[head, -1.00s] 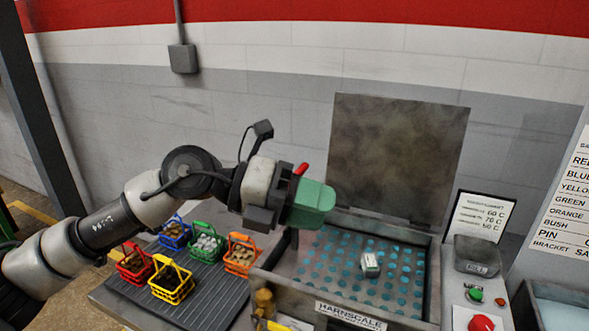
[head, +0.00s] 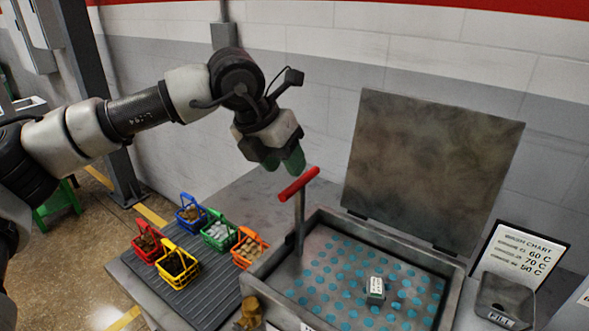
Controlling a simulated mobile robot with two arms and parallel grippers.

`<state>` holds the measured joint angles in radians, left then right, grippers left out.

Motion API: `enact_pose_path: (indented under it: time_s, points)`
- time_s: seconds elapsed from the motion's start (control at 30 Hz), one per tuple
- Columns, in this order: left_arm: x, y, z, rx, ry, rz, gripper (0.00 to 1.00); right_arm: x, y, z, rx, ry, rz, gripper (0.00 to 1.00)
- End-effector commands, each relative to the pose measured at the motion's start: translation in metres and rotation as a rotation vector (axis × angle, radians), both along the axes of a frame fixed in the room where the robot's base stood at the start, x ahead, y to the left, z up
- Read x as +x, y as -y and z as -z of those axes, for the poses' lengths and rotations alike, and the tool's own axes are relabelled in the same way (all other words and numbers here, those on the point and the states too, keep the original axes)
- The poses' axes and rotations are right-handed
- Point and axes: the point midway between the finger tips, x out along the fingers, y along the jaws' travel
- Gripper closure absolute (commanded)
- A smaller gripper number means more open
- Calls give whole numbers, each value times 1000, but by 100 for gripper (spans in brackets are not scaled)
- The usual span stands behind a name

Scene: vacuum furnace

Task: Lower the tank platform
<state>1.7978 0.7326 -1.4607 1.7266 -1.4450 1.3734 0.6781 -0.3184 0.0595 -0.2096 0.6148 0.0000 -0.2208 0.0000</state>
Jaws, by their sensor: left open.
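The tank platform (head: 335,272) is a flat plate with rows of teal holes inside the open metal tank (head: 452,296). A small white labelled block (head: 375,288) sits on it. A red T-handle (head: 299,184) on a grey post rises from the tank's back left corner. My left gripper (head: 283,163), with green fingers, is open and empty, just above and left of the red handle in the picture; whether it touches the handle is unclear. My right gripper is out of view.
The tank lid (head: 430,165) stands open behind. Several coloured baskets with parts stand on a ribbed grey mat (head: 205,290) left of the tank. A brass fitting (head: 250,312) is at the tank's front left. A chart (head: 518,262) and a fill cup (head: 505,297) are at right.

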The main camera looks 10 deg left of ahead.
Motion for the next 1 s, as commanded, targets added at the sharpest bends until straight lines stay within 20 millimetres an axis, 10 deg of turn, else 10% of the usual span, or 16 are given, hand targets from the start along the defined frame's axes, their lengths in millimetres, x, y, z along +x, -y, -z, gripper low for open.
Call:
enact_pose_path:
  time_s: [0.63,1.0]
  points:
    - [12,14,38,-2,1,1,56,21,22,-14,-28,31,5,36]
    - [12,14,38,-1,0,2,100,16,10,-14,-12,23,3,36]
